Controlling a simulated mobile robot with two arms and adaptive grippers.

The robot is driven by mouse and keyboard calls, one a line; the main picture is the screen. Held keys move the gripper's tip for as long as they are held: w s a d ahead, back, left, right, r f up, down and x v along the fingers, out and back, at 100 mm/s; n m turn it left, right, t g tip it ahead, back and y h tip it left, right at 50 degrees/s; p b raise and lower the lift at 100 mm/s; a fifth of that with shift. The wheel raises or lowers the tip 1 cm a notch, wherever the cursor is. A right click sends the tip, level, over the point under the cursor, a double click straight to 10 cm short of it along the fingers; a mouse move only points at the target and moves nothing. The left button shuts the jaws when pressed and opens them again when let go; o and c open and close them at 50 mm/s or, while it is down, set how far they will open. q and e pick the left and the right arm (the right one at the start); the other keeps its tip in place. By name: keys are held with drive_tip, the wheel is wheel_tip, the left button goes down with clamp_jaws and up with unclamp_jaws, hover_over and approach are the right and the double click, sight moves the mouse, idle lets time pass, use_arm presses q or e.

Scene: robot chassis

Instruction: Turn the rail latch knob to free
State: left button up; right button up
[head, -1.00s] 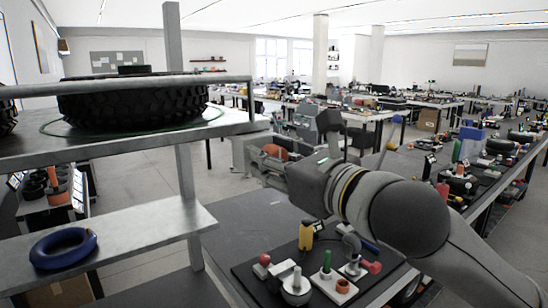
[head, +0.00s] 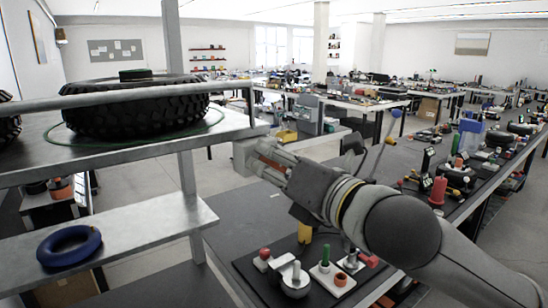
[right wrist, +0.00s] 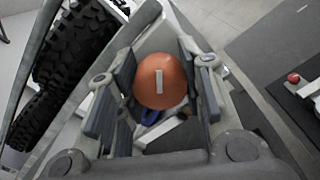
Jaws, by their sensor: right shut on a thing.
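An orange rounded knob (right wrist: 160,82) with a short white bar on its face sits between the finger pads of my right gripper (right wrist: 164,90) in the right wrist view. The white bar runs nearly upright in that picture. My right gripper (head: 264,157) is shut on the knob. In the head view it reaches left from the arm to beside the end of the shelf, and the knob is largely covered by the fingers. How the knob is mounted is hidden. My left gripper is not in view.
A metal shelf (head: 215,133) with a large black tyre (head: 135,105) stands at the left. A blue ring (head: 68,246) lies on its lower board. Below my right arm, a dark bench holds several small knobs and fittings, including a green-handled one (head: 325,256).

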drive_tip(key=m+p, duration=0.1)
drive_tip(key=m, duration=0.3)
drive_tip(key=shift+r+m, duration=0.1)
drive_tip(key=shift+m, duration=0.2)
drive_tip(key=m+p, duration=0.1)
drive_tip(key=m, duration=0.3)
drive_tip(key=shift+m, duration=0.3)
